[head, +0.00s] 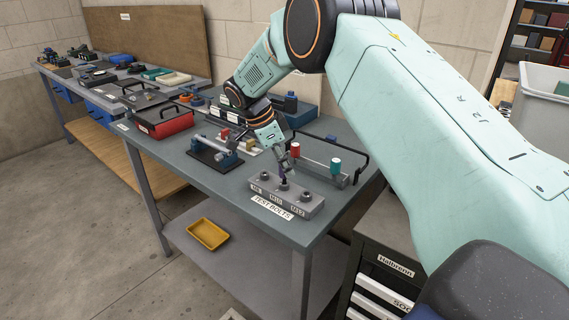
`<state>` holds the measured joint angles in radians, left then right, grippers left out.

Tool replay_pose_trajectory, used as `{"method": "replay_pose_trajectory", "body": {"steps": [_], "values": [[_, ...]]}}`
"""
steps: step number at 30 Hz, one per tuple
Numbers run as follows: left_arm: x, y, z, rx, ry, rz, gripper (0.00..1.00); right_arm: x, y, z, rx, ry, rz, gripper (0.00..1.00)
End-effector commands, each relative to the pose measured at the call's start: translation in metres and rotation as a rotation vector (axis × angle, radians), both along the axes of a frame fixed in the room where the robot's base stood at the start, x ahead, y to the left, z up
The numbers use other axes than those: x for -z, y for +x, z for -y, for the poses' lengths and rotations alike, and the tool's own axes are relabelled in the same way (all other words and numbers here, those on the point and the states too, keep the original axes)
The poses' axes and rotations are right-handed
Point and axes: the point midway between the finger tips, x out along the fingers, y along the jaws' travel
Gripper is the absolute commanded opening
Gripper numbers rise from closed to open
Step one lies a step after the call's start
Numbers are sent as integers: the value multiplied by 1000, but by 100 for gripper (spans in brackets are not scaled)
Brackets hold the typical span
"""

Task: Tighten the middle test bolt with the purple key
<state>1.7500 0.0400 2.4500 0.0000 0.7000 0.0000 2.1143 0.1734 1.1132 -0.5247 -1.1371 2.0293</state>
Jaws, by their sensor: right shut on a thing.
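The test bolt block (310,207) is a grey bar near the front right edge of the workbench, with a "TEST BOLTS" label on its front. Three bolts stand along it, each with a small label below. My right gripper (285,168) reaches down from above to the middle bolt (284,187). It is shut on the purple key (284,178), a thin dark purple piece that shows just below the fingers. The key's lower end is at the middle bolt; whether it is fully seated is too small to tell. My left gripper does not show.
Behind the block is a rack (318,167) with a red and a teal-topped piece. A blue-ended fixture (216,153) and a red case (163,122) lie to the left. A yellow tray (208,234) is on the lower shelf. A drawer cabinet (385,265) stands at right.

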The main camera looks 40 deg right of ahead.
Motion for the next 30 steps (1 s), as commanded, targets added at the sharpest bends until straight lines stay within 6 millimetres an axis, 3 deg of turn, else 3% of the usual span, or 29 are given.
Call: {"method": "replay_pose_trajectory", "body": {"steps": [30], "values": [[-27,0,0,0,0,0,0,-31,0,0,0,0,0,0]]}}
